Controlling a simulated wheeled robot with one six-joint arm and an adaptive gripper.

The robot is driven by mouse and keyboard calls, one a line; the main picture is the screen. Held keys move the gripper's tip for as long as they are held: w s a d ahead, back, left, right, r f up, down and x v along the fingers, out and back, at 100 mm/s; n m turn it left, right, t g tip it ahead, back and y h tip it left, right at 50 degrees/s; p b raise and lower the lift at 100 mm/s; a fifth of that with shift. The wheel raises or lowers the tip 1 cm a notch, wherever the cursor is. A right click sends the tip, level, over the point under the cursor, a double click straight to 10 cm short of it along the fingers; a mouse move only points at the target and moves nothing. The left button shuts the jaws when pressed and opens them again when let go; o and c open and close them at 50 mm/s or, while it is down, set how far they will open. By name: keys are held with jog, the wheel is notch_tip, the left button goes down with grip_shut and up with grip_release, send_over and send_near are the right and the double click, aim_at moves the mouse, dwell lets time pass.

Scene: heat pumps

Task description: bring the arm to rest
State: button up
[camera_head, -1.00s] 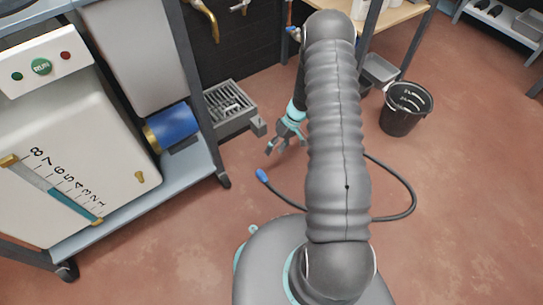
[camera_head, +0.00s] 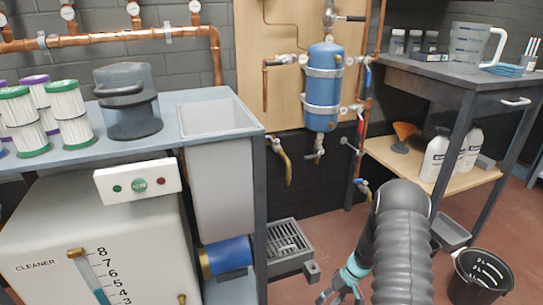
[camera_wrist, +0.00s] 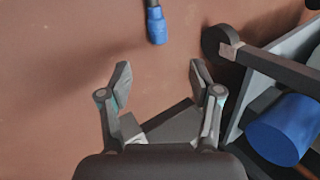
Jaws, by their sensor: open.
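My gripper (camera_head: 341,294) hangs low at the bottom of the head view, left of my grey sleeved arm and in front of the floor grate. In the wrist view my gripper (camera_wrist: 160,75) is open, with nothing between its two fingers. Below it is bare reddish floor. The blue tip of a dark hose (camera_wrist: 157,25) lies on the floor beyond the fingertips, apart from them.
A cart with a cleaner unit (camera_head: 90,235) and a blue cylinder (camera_head: 227,255) stands left; the cylinder also shows in the wrist view (camera_wrist: 284,130). A floor grate (camera_head: 286,238) is behind my gripper. A black bucket (camera_head: 480,277) and a workbench (camera_head: 450,85) stand right.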

jog(key=s+r+m+g, duration=0.2)
jog(key=s+m, duration=0.1)
jog(key=s, duration=0.3)
jog(key=s+a+r+t+h+p, duration=0.2)
jog(key=s+r, duration=0.4)
jog(key=r, duration=1.1)
jog(key=s+a+r+t+h+p, duration=0.2)
jog(key=s+r+t, duration=0.2)
jog(key=r, duration=1.3)
jog(key=s+a+r+t+h+p, duration=0.1)
jog(key=s+r+t+p, duration=0.1)
jog(key=s+r, duration=0.7)
jog(key=shift+s+a+r+n+t+h, duration=0.3)
jog(key=shift+r+t, duration=0.5)
jog(key=shift+r, duration=3.1)
jog(key=shift+w+a, duration=0.1)
